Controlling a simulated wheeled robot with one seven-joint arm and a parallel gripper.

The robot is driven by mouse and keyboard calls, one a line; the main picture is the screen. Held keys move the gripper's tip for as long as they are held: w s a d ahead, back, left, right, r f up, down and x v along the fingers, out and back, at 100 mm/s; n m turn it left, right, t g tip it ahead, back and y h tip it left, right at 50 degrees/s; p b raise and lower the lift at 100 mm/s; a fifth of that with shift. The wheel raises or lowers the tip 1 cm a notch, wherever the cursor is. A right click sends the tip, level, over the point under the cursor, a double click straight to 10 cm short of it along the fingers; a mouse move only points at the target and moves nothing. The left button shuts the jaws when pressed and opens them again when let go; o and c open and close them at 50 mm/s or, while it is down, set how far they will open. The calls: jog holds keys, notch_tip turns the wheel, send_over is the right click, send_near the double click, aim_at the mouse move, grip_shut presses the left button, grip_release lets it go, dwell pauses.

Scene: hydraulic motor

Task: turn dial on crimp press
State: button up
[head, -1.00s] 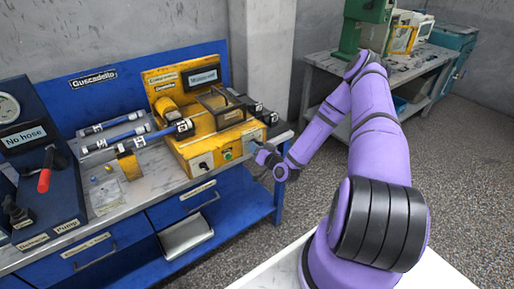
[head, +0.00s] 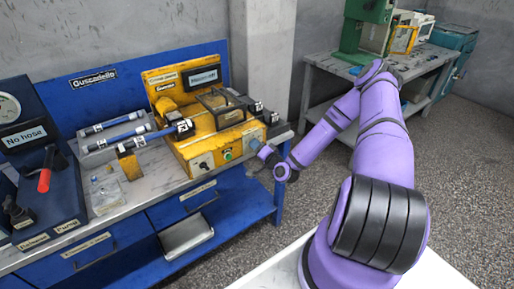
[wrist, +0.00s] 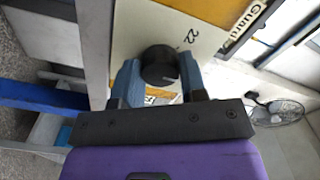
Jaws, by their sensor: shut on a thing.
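The yellow crimp press (head: 205,145) stands on the bench in the head view, with a small display on top and a green button on its front. Its black round dial (wrist: 159,64) shows in the wrist view on a pale plate, with the number 22 printed beside it. My gripper (wrist: 159,76) is shut on the dial, one blue finger on each side. In the head view my gripper (head: 259,147) is at the right end of the press front, where it hides the dial.
The blue workbench (head: 250,212) has hoses on a rack (head: 120,135) and a dark pump panel (head: 45,165) to the left. A pillar (head: 262,60) is behind the press. A second table (head: 335,68) with a green machine is at the back right. Floor between is clear.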

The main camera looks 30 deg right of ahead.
dwell(0.3)
jog(key=o, duration=0.9)
jog(key=shift+s, duration=0.1)
jog(key=s, duration=1)
jog(key=shift+s+d, duration=0.2)
jog(key=shift+s, duration=0.1)
